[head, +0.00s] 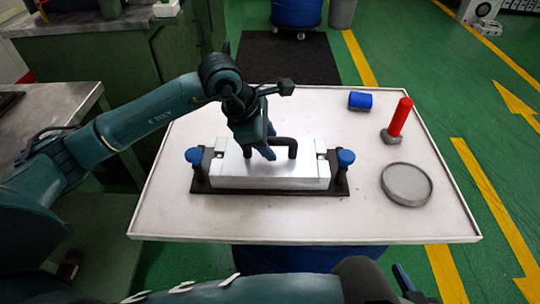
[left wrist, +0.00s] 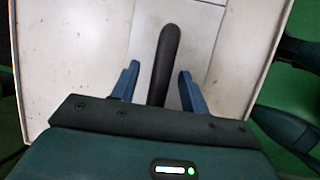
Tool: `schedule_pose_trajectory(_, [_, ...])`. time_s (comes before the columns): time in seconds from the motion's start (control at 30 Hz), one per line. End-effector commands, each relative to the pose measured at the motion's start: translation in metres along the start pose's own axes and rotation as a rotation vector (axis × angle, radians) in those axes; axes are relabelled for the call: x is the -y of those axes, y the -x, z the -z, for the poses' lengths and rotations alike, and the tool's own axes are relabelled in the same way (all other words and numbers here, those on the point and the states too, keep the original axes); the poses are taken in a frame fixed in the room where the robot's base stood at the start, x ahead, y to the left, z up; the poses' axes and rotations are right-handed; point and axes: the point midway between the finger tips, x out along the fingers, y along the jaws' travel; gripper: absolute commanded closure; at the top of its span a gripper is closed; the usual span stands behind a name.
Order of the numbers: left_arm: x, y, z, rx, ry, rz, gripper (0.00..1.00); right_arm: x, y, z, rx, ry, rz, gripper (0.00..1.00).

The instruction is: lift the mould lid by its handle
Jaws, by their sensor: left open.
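The mould (head: 270,182) is a silver block on a black base plate, with a blue knob at each end. Its lid carries a black bar handle (head: 291,146), partly hidden behind my left gripper (head: 266,146). My left gripper is open and points down at the handle. In the left wrist view, the dark handle (left wrist: 166,60) lies between the two blue fingers of the left gripper (left wrist: 158,82), with a gap on both sides. What seems to be part of my right gripper (head: 408,283) shows at the bottom edge, mostly cut off; its jaws are unclear.
The mould stands on a white table (head: 350,220) with a raised rim. To its right are a grey round dish (head: 406,184), a red cylinder (head: 401,115) on a grey foot and a blue object (head: 360,101). The table's front strip is clear.

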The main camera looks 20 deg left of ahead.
Motion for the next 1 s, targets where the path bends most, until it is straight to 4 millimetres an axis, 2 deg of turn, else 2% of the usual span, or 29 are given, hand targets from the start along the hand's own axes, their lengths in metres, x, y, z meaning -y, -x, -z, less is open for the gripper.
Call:
schedule_pose_trajectory(0.1, [0.0003,-0.0078,-0.0001,0.0,0.0,0.001,0.55,-0.0002,-0.0002,-0.002,0.004,0.0,0.0,0.64])
schedule_pose_trajectory(0.3, [0.0001,-0.0081,0.0,0.0,-0.001,0.0,0.55,-0.0003,-0.0004,-0.0028,0.006,0.0,0.0,0.64])
schedule_pose_trajectory(0.87, [0.0,-0.0075,-0.0001,0.0,-0.001,0.0,1.0,-0.0001,-0.0003,-0.0022,0.004,0.0,0.0,0.64])
schedule_pose_trajectory(1.0, [0.0,-0.0074,-0.0001,0.0,-0.001,0.0,1.0,0.0,-0.0002,-0.0012,0.002,0.0,0.0,0.64])
